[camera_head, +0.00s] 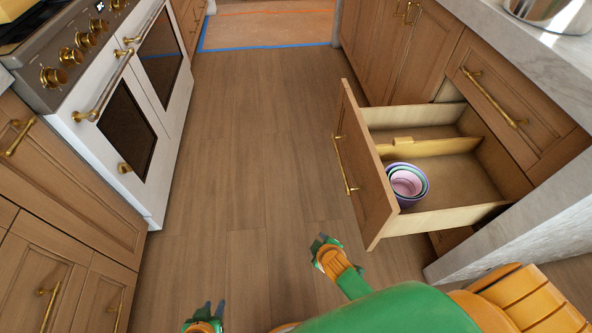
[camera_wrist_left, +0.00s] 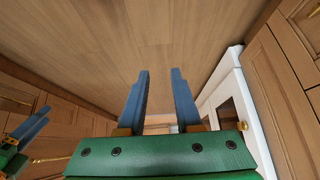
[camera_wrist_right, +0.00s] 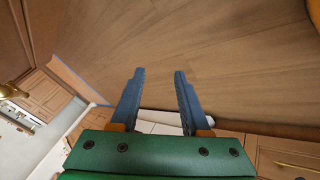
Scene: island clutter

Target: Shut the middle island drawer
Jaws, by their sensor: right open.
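The middle island drawer (camera_head: 362,175) is pulled well out from the island on the right of the head view. Its wooden front has a long brass handle (camera_head: 344,165) facing the aisle. Inside are a wooden divider (camera_head: 450,146) and a stack of nested bowls (camera_head: 408,182) near the front panel. My right gripper (camera_head: 325,242) is open and empty, left of the drawer's near front corner and apart from it. Its open blue fingers show in the right wrist view (camera_wrist_right: 158,88). My left gripper (camera_head: 204,314) is open and empty at the bottom edge; its fingers show in the left wrist view (camera_wrist_left: 160,88).
A white stove (camera_head: 150,130) with brass knobs stands on the left, beside wooden cabinets (camera_head: 70,210). A metal pot (camera_head: 555,12) is on the countertop (camera_head: 540,60). The wooden floor (camera_head: 255,150) between is clear.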

